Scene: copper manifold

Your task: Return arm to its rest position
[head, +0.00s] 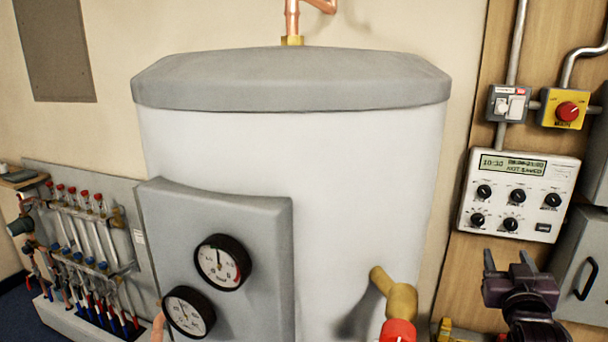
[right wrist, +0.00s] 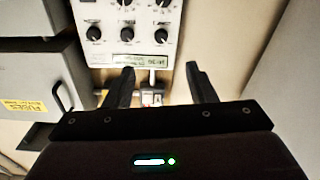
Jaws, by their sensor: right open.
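My right gripper (head: 507,262) is in the lower right of the head view, in front of the wooden panel and below the white controller. In the right wrist view its two fingers (right wrist: 160,82) stand apart with nothing held between them. The controller (head: 519,194) has several black knobs and a display reading "NOT SAVED". It also shows, turned upside down, at the top of the right wrist view (right wrist: 127,35). My left gripper is in neither view.
A large white tank (head: 370,170) with a grey lid fills the middle. Its brass fitting (head: 400,298) sticks out left of my right gripper. A grey box (head: 580,262) stands close on the right. A yellow switch box (head: 565,108) is above. The manifold (head: 90,225) is at left.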

